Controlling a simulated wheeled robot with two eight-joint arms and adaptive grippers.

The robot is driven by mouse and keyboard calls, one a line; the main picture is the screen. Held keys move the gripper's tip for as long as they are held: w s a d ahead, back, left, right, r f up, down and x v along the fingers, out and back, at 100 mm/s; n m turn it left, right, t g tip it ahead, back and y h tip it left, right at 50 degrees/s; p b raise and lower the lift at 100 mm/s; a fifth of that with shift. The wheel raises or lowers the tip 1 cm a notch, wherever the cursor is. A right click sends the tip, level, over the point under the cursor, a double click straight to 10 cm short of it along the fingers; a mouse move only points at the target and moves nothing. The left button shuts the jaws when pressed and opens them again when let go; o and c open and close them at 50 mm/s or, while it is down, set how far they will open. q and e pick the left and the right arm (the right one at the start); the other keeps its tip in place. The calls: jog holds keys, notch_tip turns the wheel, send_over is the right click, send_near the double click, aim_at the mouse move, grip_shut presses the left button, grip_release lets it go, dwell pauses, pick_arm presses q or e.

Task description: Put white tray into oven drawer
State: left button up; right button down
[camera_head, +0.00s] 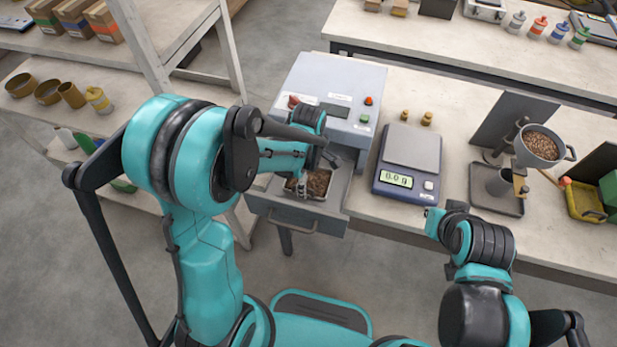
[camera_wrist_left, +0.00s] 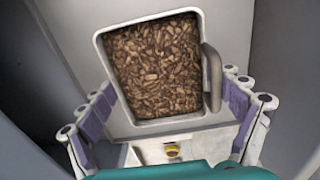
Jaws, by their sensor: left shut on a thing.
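The white tray (camera_head: 290,187) is full of brown pellets. My left gripper (camera_head: 314,168) is shut on it, inside or just above the open oven drawer (camera_head: 259,204); I cannot tell whether the tray touches the drawer floor. In the left wrist view the tray (camera_wrist_left: 155,127) is slightly tilted in the picture, with its grey handle at the right. My left gripper's purple-padded fingers (camera_wrist_left: 172,100) stand on either side of it. The grey oven (camera_head: 335,75) stands behind the drawer. My right gripper (camera_head: 433,215) is by the bench's front edge; its fingers are not clear.
A scale (camera_head: 413,148) reading 0.0 g stands right of the oven. Further right are a pellet hopper (camera_head: 540,146) on a stand and a yellow scoop (camera_head: 583,203). A shelf rack (camera_head: 160,55) stands at the left. The bench front below the scale is fairly clear.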

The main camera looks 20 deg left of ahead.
aim_at(308, 183)
pick_arm(q)
jog(key=shift+f, duration=0.2)
jog(key=o, duration=1.2)
jog(key=shift+r, duration=0.1)
jog(key=shift+r, duration=0.3)
notch_tip(308, 183, up, 11)
jog(key=p, duration=0.4)
jog(key=s+a+r+m+t, duration=0.2)
jog(key=s+m, duration=0.3)
jog(key=m, duration=0.3)
jog(key=s+a+r+m+t, duration=0.2)
jog(key=s+r+m+t, duration=0.3)
jog(key=m, duration=0.4)
jog(key=shift+s+a+r+m, duration=0.3)
jog(key=shift+s+a, duration=0.1)
jog(key=shift+s, duration=0.15)
